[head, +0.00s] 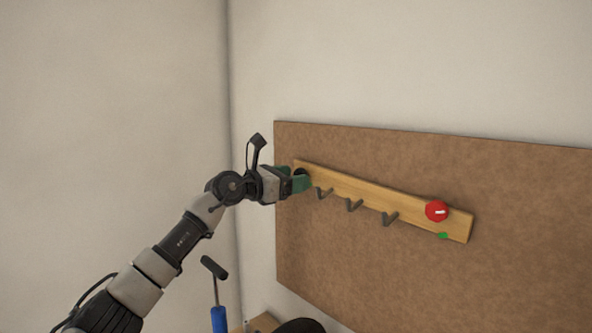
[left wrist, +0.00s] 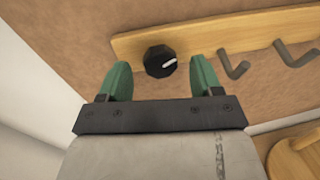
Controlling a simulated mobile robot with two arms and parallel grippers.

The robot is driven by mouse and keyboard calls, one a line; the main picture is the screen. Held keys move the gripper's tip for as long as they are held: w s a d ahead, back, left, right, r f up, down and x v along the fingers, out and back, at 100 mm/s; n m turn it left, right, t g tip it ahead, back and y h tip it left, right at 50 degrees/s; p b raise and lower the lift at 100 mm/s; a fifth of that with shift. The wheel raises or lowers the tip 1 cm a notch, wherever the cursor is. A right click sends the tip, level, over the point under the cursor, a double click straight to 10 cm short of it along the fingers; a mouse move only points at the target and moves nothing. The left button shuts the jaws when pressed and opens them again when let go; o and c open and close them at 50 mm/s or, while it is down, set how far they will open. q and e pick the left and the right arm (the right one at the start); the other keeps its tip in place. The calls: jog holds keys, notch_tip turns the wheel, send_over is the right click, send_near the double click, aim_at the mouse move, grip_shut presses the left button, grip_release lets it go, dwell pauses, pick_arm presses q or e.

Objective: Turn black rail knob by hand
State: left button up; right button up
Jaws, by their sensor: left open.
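The black rail knob (left wrist: 160,62) with a white pointer mark sits at the left end of the wooden rail (left wrist: 215,38). In the head view the rail (head: 345,184) is fixed to a brown board, and the knob (head: 299,172) is mostly hidden by my gripper. My left gripper (left wrist: 161,80) is open, with its green fingers on either side of the knob's lower part. The fingers look apart from the knob. In the head view my left gripper (head: 300,178) is at the rail's left end. My right gripper is not in view.
A red knob (head: 436,211) and a green spot (head: 442,236) are at the rail's right end. Several metal hooks (head: 354,204) stick out between the knobs. A blue-handled tool (head: 218,318) stands below my arm. The board (head: 420,285) is bare below the rail.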

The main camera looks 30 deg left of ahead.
pick_arm(q)
jog(key=shift+w+d, duration=0.2)
jog(key=shift+w, duration=0.4)
jog(key=c, duration=0.9)
jog(key=shift+m, duration=0.5)
jog(key=m+y+b, duration=0.1)
jog(key=m, duration=0.5)
jog(key=m+b, duration=0.1)
jog(key=m, duration=0.5)
jog(key=shift+r+m+g+y, duration=0.15)
jog(key=shift+m+g+y, duration=0.25)
